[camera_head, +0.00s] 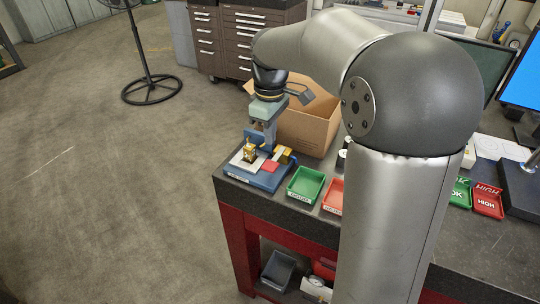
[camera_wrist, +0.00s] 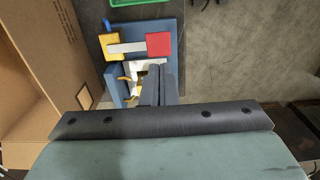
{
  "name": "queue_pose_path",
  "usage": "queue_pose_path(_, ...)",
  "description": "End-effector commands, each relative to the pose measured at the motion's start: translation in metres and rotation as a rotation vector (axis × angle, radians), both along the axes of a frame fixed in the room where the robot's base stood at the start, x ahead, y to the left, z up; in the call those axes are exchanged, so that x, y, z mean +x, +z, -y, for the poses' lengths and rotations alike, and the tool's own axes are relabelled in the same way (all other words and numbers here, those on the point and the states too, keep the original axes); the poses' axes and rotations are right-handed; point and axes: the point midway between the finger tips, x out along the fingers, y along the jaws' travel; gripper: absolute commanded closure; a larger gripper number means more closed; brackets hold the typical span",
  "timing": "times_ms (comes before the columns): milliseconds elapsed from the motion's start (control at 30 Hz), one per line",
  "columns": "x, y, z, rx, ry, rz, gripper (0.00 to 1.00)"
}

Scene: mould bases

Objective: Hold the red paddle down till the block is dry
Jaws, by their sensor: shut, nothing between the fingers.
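The red paddle (camera_head: 270,166) is a flat square on the blue fixture (camera_head: 262,181) at the table's left corner. In the wrist view the red paddle (camera_wrist: 159,44) sits at the end of a pale grey lever (camera_wrist: 126,48) that runs from a yellow block (camera_wrist: 108,46). My gripper (camera_head: 268,140) is over the fixture, pointing down. In the wrist view my gripper's fingers (camera_wrist: 158,70) are together and empty, just below the paddle in the picture. I cannot tell whether they touch anything. A white plate with a brass-coloured piece (camera_head: 249,153) is beside the paddle, partly hidden by the fingers in the wrist view.
An open cardboard box (camera_head: 308,125) stands close behind the fixture. A green tray (camera_head: 306,184) and a red tray (camera_head: 333,196) lie to its right. The table's front edge is close by the fixture. My arm hides the middle of the table.

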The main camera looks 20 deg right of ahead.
Motion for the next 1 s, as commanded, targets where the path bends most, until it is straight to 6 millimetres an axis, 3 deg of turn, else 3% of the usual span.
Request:
queue_pose_path(200, -0.001, -0.044, 0.0, 0.001, 0.0, -0.004, 1.0)
queue_pose_path(400, 0.0, -0.071, 0.0, 0.001, 0.0, -0.002, 1.0)
queue_pose_path(867, 0.0, -0.08, 0.0, 0.0, 0.0, 0.001, 1.0)
queue_pose_path(1000, -0.001, -0.087, 0.011, -0.021, -0.025, 0.022, 1.0)
